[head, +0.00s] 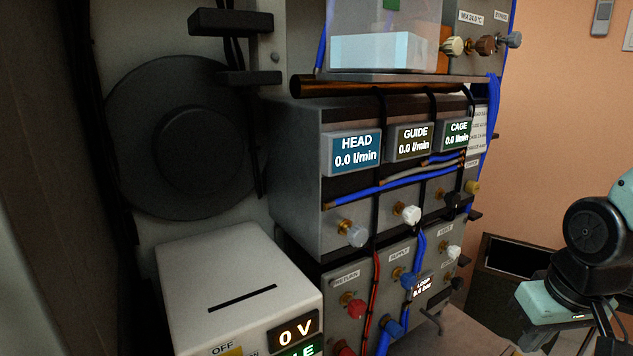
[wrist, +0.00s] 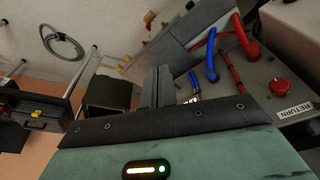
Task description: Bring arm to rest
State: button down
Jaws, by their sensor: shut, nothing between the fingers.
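My arm (head: 590,245), teal and black, stands at the right edge of the head view, apart from the cooling panel. Its gripper end is not clear in that view. In the wrist view my gripper (wrist: 158,74) shows its two grey fingers together, shut and empty. A lit status strip with a green dot glows on its teal housing.
The grey panel (head: 295,165) carries HEAD, GUIDE and CAGE readouts, valves and hoses. A white box (head: 220,275) reading 0 V stands in front. In the wrist view a red RETURN knob (wrist: 281,87) is at right and a dark case (wrist: 35,112) at left.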

jog(key=s+a+r+n+g, duration=0.1)
jog(key=s+a+n, duration=0.2)
jog(key=s+a, duration=0.3)
jog(key=s+a+r+n+g, duration=0.1)
jog(key=s+a+n, duration=0.3)
jog(key=a, duration=0.7)
jog(key=shift+s+a+r, duration=0.15)
jog(key=shift+s+r, duration=0.05)
jog(key=shift+s, duration=1.05)
